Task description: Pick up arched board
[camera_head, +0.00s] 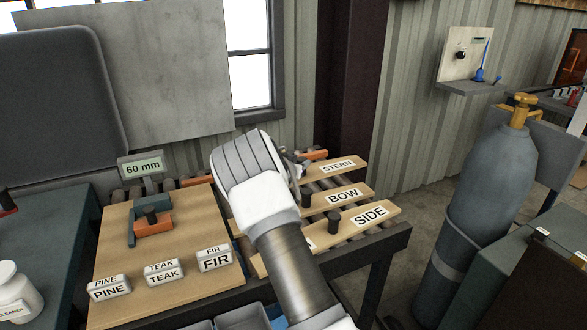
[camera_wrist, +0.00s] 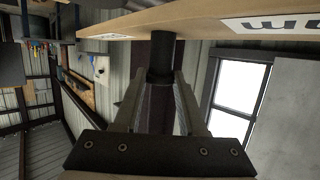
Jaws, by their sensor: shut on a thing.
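In the wrist view my gripper (camera_wrist: 160,85) is shut on a black knob (camera_wrist: 162,58) fixed to a pale wooden board (camera_wrist: 185,18). The board's visible edge curves slightly, and a white label with dark letters is cut off by the frame. Only part of this board shows, and I cannot tell whether it is lifted. In the head view my white and grey arm hides most of the gripper and the held board. Wooden boards labelled STERN (camera_head: 312,173), BOW (camera_head: 362,188) and SIDE (camera_head: 350,234) lie to its right.
A roller bench (camera_head: 385,243) carries the boards. Left of my arm, a wooden panel (camera_head: 190,215) holds a clamp (camera_head: 150,222) and blocks labelled PINE (camera_head: 109,290), TEAK (camera_head: 164,275) and FIR (camera_head: 215,262). A 60 mm sign (camera_head: 142,167) stands behind. A grey gas cylinder (camera_head: 490,190) stands right.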

